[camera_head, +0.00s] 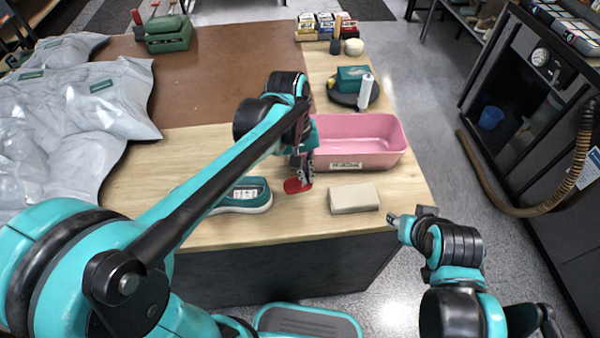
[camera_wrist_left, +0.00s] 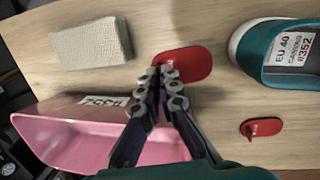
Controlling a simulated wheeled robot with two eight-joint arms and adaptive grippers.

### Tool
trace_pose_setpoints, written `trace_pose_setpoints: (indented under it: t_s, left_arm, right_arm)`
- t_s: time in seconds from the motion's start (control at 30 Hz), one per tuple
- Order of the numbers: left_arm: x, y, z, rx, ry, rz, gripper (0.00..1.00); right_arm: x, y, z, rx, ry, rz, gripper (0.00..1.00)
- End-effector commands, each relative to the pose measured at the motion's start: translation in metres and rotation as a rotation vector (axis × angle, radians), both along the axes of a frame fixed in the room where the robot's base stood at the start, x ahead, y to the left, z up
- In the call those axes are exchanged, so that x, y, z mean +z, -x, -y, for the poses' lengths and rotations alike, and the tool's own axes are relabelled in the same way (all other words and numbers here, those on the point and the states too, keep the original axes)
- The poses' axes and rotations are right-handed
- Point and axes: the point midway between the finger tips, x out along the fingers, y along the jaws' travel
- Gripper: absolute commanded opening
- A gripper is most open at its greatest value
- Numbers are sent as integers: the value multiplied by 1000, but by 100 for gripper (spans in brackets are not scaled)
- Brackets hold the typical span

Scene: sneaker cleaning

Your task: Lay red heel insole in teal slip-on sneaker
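The teal slip-on sneaker (camera_head: 246,203) lies on the wooden table, partly hidden by my left arm; its open end with a white "EU 40" label shows at the upper right of the left wrist view (camera_wrist_left: 254,50). My left gripper (camera_head: 299,172) is shut on a red heel insole (camera_head: 297,186), right of the sneaker. In the left wrist view the insole (camera_wrist_left: 190,65) is at the fingertips (camera_wrist_left: 162,72) and looks raised.
A pink bin (camera_head: 362,143) stands behind my left gripper, close to it. A beige block (camera_head: 354,198) lies to the right. Grey plastic bags (camera_head: 75,95) cover the left. A dark round stand (camera_head: 350,98) with a white roll and teal box is farther back.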

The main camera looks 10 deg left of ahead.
Motion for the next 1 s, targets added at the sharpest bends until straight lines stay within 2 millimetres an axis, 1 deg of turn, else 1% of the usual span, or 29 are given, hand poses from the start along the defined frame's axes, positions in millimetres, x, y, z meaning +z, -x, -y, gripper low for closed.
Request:
trace_pose_setpoints:
  t_s: [0.03,0.2,0.4,0.5,0.7,1.0]
  left_arm:
    - [10,4,11,-6,0,1,0]
    - [29,16,42,-5,0,1,0]
    - [47,28,71,-4,-1,0,0]
    - [53,31,80,-3,-1,0,0]
    - [58,35,91,-1,0,1,0]
    - [59,36,92,0,0,1,0]
  right_arm:
    - [7,0,0,0,0,0,40]
    - [20,0,0,0,0,0,40]
    - [30,0,0,0,0,0,40]
    - [33,0,0,0,0,0,40]
    - [36,0,0,0,0,0,40]
    - [36,0,0,0,0,0,40]
